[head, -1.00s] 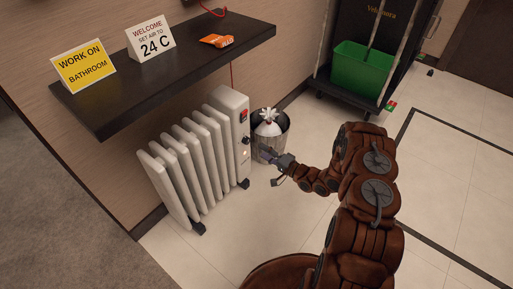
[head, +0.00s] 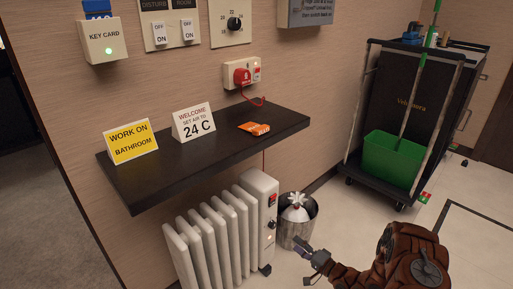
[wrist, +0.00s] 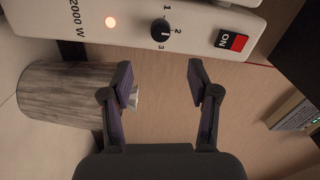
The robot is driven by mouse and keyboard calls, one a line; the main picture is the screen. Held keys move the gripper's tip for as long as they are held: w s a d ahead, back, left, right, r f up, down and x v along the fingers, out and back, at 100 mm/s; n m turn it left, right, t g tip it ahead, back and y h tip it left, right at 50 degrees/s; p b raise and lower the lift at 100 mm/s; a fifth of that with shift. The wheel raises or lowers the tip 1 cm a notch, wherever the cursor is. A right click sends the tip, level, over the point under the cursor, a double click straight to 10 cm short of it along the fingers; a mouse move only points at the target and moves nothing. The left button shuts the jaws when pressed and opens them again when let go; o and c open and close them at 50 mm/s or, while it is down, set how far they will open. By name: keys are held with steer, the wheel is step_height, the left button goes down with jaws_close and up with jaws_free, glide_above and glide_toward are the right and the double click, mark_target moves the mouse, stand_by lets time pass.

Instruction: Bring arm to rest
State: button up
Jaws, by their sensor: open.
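My gripper (head: 312,254) is at the lower right of the head view, in front of the trash bin and to the right of the heater. It also shows in the wrist view (wrist: 160,75), with its two fingers spread apart and nothing between them. The white heater (head: 225,228) stands under the shelf. In the wrist view its control panel (wrist: 190,22) lies beyond the fingertips, with a lit orange lamp, a black dial and a red and black ON switch. The fingertips look apart from the panel.
A dark shelf (head: 180,178) juts from the wall above the heater, bearing two signs and an orange item (head: 254,128). The trash bin (head: 297,222) stands beside the heater. A cart (head: 400,110) with a green bucket (head: 393,158) is at the back right.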

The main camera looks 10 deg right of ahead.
steer(key=w+d+r+n+g+h+p, duration=0.25)
steer(key=d+r+h+p, duration=0.2)
steer(key=r, duration=0.45)
steer(key=w+d+r+n+g+h+p, duration=0.2)
steer(key=w+d+r+h+p, duration=0.25)
steer(key=r, duration=0.35)
steer(key=s+r+g+h+p, duration=0.25)
steer(key=s+r, duration=0.25)
steer(key=r, duration=0.4)
steer(key=s+d+r+g+h+p, duration=0.1)
steer(key=s+r+p, duration=0.3)
steer(key=r, duration=0.5)
steer(key=s+r+g+h+p, duration=0.1)
steer(key=s+r+p, duration=0.2)
steer(key=s+r, duration=0.35)
steer(key=s+a+r+n+g+y+p, duration=0.1)
steer(key=s+a+r+g+p, duration=0.1)
steer(key=s+a+r+p, duration=0.2)
steer(key=s+a+r+n+g+y+p, duration=0.1)
steer(key=s+a+r, duration=0.6)
steer(key=s, duration=1.2)
steer(key=s+a+r+n+g+y+p, duration=0.1)
steer(key=s+a+r+g+p, duration=0.3)
steer(key=s+r, duration=0.8)
steer(key=a+n+p, duration=0.1)
steer(key=a+p, duration=0.1)
steer(key=shift+p, duration=0.35)
steer(key=shift+a, duration=0.1)
